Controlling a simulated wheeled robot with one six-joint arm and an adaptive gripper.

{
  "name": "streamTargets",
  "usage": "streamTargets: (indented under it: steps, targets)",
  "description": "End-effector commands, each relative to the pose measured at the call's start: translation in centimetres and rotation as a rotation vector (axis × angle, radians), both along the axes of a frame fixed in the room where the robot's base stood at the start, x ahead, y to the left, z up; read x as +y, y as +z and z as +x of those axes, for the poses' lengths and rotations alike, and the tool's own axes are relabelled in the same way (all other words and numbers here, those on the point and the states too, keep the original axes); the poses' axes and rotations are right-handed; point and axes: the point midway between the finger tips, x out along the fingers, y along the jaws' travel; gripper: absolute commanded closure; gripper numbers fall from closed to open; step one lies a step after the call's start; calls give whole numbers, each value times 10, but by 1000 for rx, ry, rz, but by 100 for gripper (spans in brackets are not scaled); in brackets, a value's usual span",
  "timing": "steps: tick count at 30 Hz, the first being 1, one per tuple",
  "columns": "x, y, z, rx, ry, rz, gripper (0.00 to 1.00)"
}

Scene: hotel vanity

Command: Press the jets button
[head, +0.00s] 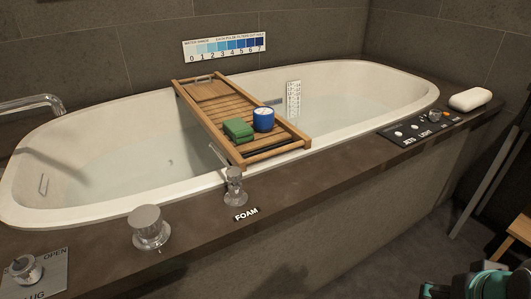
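The black control panel (425,128) is set on the dark rim at the right end of the tub. The JETS label (409,140) is at its left front, and a small pale round button (399,133) sits just behind it. A second small button (415,127) is behind the LIGHT label (427,133). A metal knob (435,115) stands farther right on the panel. Teal and black parts of my arm show at the bottom right corner, apart from the panel. My gripper's fingers do not show.
A wooden tray (205,101) with a green cloth (238,130) and blue cup (263,119) spans the tub (70,210). A white soap bar (470,99) lies right of the panel. Metal knobs (148,226) line the front rim. A wooden stool (522,228) is at right.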

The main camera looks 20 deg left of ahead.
Motion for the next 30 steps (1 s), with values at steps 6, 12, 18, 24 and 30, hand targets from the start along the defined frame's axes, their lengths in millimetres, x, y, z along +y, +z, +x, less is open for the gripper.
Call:
streamTargets:
  steps: [6, 12, 18, 24, 30]
  targets:
    - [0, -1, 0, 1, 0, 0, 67]
    - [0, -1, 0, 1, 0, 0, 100]
    - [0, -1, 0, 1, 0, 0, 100]
    - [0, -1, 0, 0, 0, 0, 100]
    - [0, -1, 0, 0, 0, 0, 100]
